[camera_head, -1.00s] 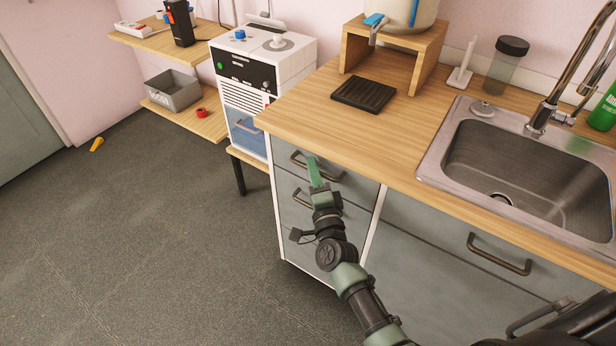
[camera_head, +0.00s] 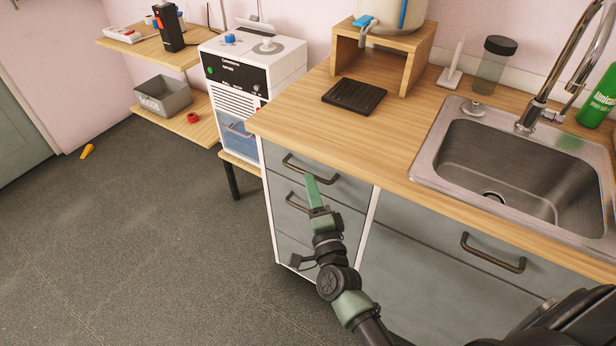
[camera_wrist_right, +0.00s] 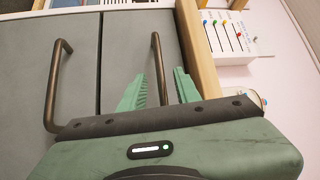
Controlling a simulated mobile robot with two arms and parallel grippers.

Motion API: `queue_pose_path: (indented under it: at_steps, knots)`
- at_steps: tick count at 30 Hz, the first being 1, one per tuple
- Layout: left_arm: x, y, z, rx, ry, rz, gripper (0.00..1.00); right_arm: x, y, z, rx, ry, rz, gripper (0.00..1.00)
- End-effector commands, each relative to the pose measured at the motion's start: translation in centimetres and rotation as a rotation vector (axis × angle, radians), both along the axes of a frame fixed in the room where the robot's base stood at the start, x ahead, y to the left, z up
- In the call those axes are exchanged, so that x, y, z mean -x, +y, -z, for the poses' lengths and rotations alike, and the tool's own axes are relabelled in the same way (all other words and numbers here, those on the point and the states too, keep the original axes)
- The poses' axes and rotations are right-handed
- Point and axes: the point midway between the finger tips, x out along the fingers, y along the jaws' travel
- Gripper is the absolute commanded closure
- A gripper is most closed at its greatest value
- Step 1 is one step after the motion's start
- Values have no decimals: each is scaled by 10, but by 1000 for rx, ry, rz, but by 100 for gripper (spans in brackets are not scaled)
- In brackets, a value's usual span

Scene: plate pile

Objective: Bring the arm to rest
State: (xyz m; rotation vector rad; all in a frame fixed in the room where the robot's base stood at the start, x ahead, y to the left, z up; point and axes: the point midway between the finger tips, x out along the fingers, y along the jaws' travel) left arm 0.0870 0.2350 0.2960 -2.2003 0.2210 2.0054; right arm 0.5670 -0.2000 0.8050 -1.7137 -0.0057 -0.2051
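My right arm reaches in from the lower right in the head view. Its green right gripper (camera_head: 312,182) is in front of the drawer unit, beside the top drawer handle (camera_head: 310,170). In the right wrist view the two green ridged fingers (camera_wrist_right: 160,80) stand apart with nothing held. A dark bar handle (camera_wrist_right: 156,65) shows in the gap between them; I cannot tell whether the fingers reach around it or stay in front of it. My left gripper is not in view.
A wooden counter (camera_head: 300,120) with a sink (camera_head: 430,150) runs above the grey drawers. A black ridged tray (camera_head: 354,95) lies on it. A white machine (camera_head: 290,62) stands to the left. Open grey floor (camera_head: 150,240) lies at the left, with a small yellow object (camera_head: 87,151).

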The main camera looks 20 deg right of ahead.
Motion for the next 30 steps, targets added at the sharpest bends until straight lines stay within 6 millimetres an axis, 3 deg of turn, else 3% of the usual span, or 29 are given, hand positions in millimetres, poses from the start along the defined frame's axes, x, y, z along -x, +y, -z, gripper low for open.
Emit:
queue_pose_path:
  at_steps: [7, 23, 26, 29, 30]
  knots:
    - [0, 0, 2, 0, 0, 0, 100, 25, 3, 3, 1, -2, -1, 67]
    - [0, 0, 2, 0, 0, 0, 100, 26, 4, 4, 5, 2, -2, 67]
    - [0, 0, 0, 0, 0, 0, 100, 27, 9, 22, 47, 48, -18, 67]
    - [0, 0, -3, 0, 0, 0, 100, 33, 19, 68, 155, 157, -62, 67]
    - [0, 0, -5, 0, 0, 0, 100, 39, 24, 93, 215, 216, -88, 67]
